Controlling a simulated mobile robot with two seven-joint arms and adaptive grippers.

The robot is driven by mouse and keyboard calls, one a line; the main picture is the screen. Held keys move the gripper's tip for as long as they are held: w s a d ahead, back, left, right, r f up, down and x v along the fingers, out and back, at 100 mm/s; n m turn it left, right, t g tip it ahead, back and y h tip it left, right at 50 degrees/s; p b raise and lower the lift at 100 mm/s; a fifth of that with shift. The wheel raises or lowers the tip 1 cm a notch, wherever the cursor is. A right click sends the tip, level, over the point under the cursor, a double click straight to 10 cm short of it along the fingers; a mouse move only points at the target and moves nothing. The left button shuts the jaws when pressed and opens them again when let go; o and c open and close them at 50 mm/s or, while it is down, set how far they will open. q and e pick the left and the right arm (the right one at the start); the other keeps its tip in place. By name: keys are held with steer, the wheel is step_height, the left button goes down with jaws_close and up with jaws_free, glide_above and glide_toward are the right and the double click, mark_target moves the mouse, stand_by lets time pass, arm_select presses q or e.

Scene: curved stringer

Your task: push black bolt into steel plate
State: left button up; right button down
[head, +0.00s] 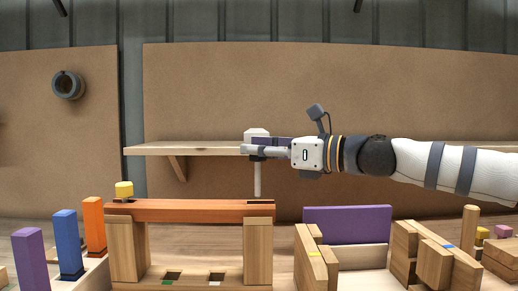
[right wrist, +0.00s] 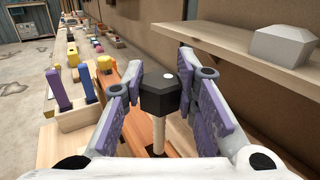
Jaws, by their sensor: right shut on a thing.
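The black bolt has a dark faceted head (right wrist: 160,95) and a pale straight shaft (head: 257,178). My right gripper (head: 256,152) is shut on its head, with purple finger pads on both sides in the right wrist view (right wrist: 162,100). The bolt hangs upright, shaft down, over the right end of an orange-brown plank (head: 190,211). The shaft's lower end is close to a dark slot (head: 261,201) in the plank; I cannot tell whether it is inside. No plate that looks like steel shows; the plank spans two wooden posts. My left gripper is not in view.
A wooden shelf (head: 200,149) runs behind the gripper, with a pale grey faceted block (right wrist: 285,45) on it. A yellow peg (head: 124,190) stands at the plank's left end. Purple (head: 28,257), blue (head: 68,243) and orange (head: 95,225) blocks stand left. Wooden blocks and a purple panel (head: 346,224) stand right.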

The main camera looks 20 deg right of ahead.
mark_target(259, 185)
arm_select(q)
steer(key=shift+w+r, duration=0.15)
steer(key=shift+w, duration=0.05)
arm_select(e)
steer(key=shift+r, duration=0.1)
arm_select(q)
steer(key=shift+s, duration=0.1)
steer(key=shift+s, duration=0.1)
arm_select(e)
steer(key=shift+f, duration=0.5)
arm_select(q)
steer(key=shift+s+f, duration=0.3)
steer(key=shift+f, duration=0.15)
arm_select(e)
steer(key=shift+f, duration=0.95)
steer(key=shift+f+b, duration=0.1)
steer(key=shift+b, duration=0.2)
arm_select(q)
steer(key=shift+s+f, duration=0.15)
arm_select(e)
steer(key=shift+f, duration=0.2)
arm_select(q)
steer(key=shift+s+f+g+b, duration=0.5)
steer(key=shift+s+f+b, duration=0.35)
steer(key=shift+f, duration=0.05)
arm_select(e)
steer(key=shift+f, duration=2.1)
steer(key=c, duration=1.2)
jaws_free()
